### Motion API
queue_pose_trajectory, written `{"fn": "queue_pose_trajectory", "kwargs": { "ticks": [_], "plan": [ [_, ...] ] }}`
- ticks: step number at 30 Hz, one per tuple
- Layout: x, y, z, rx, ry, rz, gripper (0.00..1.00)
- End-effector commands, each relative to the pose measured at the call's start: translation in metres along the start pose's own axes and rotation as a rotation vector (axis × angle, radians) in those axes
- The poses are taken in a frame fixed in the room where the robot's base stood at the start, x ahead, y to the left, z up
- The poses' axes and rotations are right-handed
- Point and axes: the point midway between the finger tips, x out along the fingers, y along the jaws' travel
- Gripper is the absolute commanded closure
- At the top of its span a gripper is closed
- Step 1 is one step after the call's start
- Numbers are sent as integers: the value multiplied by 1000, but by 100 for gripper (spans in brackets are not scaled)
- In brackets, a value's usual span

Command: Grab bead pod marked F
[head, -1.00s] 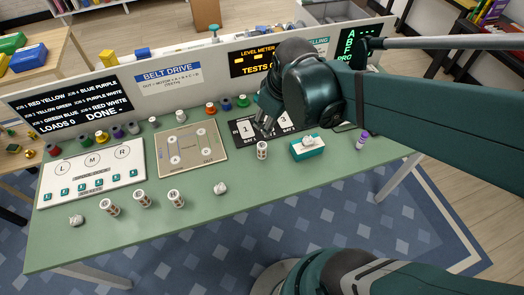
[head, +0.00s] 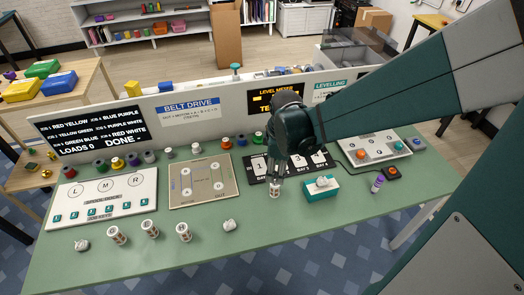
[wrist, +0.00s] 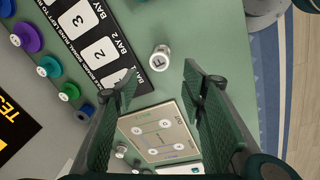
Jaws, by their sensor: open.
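The bead pod marked F (wrist: 161,57) stands upright on the green table, a small white-topped cylinder. In the head view the same pod (head: 275,191) is in front of the black bay board. My gripper (wrist: 160,80) is open and empty. Its two fingers spread wide in the wrist view, with the pod ahead of their tips, apart from them. In the head view my gripper (head: 281,174) hangs just above and behind the pod, and its fingertips are partly hard to make out.
Several other pods (head: 150,229) stand at the front left. A teal block (head: 322,190) with a white piece on top lies right of pod F. The black bay board (head: 258,166) lies behind it, and a tan belt board (head: 201,182) to the left. Table in front of pod F is clear.

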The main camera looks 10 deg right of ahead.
Motion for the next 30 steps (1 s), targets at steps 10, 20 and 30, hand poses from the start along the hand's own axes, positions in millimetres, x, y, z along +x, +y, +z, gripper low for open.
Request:
{"fn": "queue_pose_trajectory", "kwargs": {
  "ticks": [10, 20, 30],
  "plan": [
    [51, 5, -5, -180, -31, -76, 59],
    [68, 4, -5, -246, -39, -105, 59],
    [69, 4, -5, -246, -39, -105, 59]
  ]
}}
